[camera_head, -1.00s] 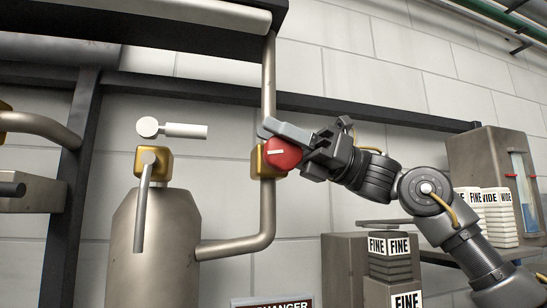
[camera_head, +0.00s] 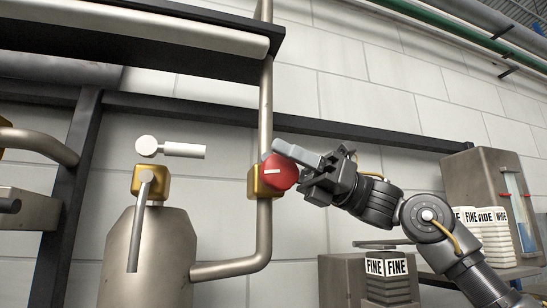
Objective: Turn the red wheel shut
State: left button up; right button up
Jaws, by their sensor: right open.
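The red wheel (camera_head: 279,175) is a round knob with a short white line on its face, lying about level. It sits on a brass valve body (camera_head: 254,182) on the vertical pipe, a little right of centre. My right gripper (camera_head: 288,165) comes in from the right and is open at the wheel. One grey finger reaches along the wheel's upper right edge; the other is hard to make out at its right side. I cannot tell whether either finger touches the wheel. My left gripper is not in view.
Dark beams run above and behind. Boxes marked FINE (camera_head: 387,268) and a grey cabinet (camera_head: 475,180) are at right.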

jog(key=b+v, duration=0.1)
jog(key=v, duration=0.4)
jog(key=shift+w+d+f+b, duration=0.15)
jog(key=shift+d+b, duration=0.2)
